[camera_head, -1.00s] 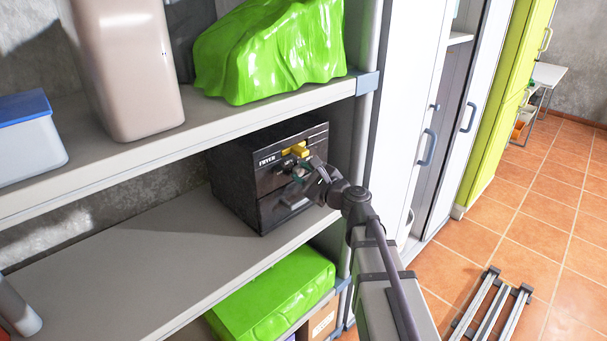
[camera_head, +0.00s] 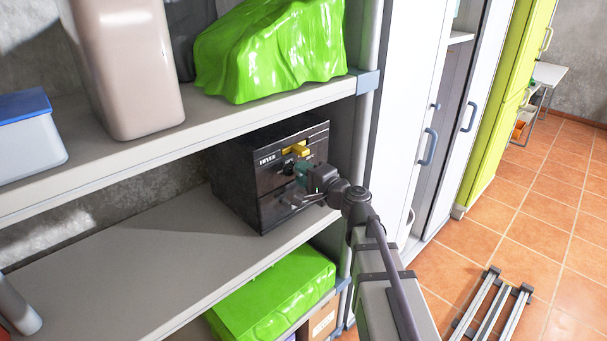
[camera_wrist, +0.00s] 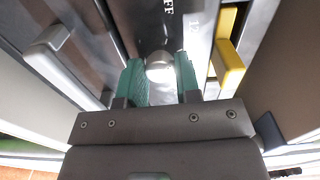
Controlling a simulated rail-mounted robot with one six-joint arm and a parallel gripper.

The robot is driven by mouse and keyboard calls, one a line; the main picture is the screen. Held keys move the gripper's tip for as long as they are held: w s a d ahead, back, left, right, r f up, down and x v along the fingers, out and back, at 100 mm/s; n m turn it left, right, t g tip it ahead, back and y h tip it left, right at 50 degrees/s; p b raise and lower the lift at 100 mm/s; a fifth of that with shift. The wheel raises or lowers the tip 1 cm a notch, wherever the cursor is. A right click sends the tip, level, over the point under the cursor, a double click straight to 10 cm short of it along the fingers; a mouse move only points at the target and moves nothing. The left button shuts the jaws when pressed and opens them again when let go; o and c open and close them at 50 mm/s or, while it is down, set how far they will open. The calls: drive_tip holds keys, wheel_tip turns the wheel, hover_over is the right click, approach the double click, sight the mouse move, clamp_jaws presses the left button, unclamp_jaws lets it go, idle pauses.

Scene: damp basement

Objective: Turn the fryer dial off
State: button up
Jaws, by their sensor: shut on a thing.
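The fryer (camera_head: 240,180) is a black box with a lettered front panel, standing on the middle shelf. Its dial (camera_wrist: 159,68) is a round, silvery knob in the wrist view, below white lettering that partly reads "FF". My gripper (camera_wrist: 160,64) has green fingers, one on each side of the dial, and is shut on it. In the head view my gripper (camera_head: 304,174) is at the fryer's front, and the dial is hard to make out behind the fingers. The dial's exact pointing direction cannot be told.
A yellow lever (camera_wrist: 229,64) sticks out close to the right of my fingers in the wrist view; a grey handle (camera_wrist: 48,46) is at the left. The upper shelf (camera_head: 230,117) runs above the fryer. The shelf left of the fryer (camera_head: 110,265) is bare.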

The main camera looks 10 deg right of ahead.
drive_tip(key=shift+n, duration=2)
drive_tip(key=o, duration=0.9)
drive_tip(key=shift+s, duration=0.1)
drive_tip(key=v, duration=1)
drive_tip(key=shift+s+d+f, duration=0.1)
drive_tip(key=shift+s+d, duration=0.15)
